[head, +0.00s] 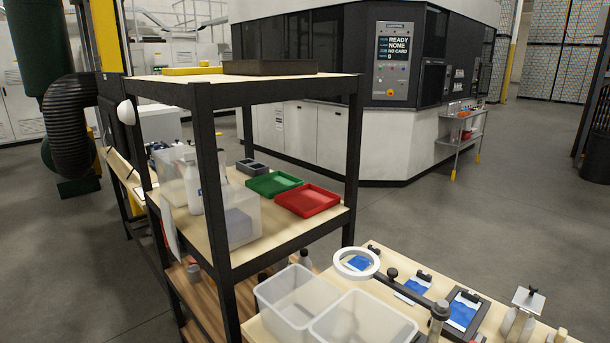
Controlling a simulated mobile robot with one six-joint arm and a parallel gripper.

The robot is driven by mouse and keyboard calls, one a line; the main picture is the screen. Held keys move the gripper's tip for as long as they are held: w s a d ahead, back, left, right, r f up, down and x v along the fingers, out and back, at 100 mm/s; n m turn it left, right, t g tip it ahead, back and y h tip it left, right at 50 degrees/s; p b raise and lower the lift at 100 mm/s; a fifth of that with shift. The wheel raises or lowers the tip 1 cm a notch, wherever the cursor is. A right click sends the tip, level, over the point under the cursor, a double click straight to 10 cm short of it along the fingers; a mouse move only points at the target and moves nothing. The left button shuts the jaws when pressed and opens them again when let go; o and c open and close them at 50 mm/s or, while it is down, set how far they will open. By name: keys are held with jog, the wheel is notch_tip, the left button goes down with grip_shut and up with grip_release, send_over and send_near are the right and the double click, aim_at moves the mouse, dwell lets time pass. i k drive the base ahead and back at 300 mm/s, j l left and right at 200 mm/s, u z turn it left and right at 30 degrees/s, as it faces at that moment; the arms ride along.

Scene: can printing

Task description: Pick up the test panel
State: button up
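Several blue-and-white panels lie on the low wooden bench (385,333) at the lower right of the head view. One panel (463,313) sits in a dark frame near the right, another panel (419,285) lies under a dark clip, and a third panel (357,264) shows through a white ring-shaped magnifier (378,265). I cannot tell which of them is the test panel. My gripper is not in view.
A black-framed shelf (229,253) stands left of the bench, holding a green tray (273,183), a red tray (308,200) and a clear bin (241,222). Two translucent bins (293,297) stand on the bench. A large machine (335,135) is behind; floor (520,220) at right is clear.

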aim_at(466, 304)
jog(key=z, duration=0.95)
